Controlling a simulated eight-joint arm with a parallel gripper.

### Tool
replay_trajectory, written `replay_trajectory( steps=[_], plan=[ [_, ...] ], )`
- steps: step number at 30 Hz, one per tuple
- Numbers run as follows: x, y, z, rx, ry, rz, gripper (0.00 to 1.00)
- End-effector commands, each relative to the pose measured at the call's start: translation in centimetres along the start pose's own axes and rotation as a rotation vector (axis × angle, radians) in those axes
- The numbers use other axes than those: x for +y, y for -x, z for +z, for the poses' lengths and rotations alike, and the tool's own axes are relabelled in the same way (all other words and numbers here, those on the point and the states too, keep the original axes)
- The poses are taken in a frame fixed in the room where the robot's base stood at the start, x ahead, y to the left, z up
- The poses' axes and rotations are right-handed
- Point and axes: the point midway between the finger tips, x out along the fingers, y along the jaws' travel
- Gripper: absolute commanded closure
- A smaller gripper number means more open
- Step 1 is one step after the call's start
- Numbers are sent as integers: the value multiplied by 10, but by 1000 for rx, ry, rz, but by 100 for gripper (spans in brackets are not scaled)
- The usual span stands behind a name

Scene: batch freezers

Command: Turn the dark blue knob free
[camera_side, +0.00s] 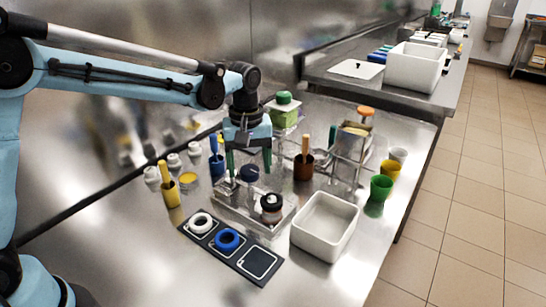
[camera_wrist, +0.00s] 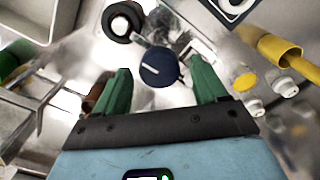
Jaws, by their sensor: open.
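The dark blue knob (camera_wrist: 160,68) has a white line on its top and sits between and just beyond my two green fingertips in the wrist view. In the side view the knob (camera_side: 250,173) stands at the back of a metal fixture (camera_side: 232,212), below and between my fingers. My gripper (camera_side: 249,174) is open and points down at it; its fingers also show in the wrist view (camera_wrist: 163,78), one on each side, apart from the knob. A black-and-white knob (camera_side: 271,208) stands on the same fixture, nearer the front.
A dark tray (camera_side: 257,262) with a white ring (camera_side: 201,222) and a blue ring (camera_side: 227,240) lies in front. An empty white bin (camera_side: 325,225) stands right of the fixture. Yellow (camera_side: 168,190), blue (camera_side: 216,165) and brown (camera_side: 303,165) cups with handled tools stand close around my gripper.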

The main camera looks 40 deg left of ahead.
Motion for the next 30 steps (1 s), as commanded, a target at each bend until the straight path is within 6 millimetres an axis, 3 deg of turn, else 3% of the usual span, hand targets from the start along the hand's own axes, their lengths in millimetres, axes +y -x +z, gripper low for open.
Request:
replay_trajectory(
  steps=[4, 15, 23, 30],
  plan=[
    [0, 0, 0, 0, 0, 0, 31],
    [0, 0, 0, 0, 0, 0, 84],
    [0, 1, 0, 0, -32, 0, 84],
    [1, 1, 0, -1, -161, 0, 84]
  ],
)
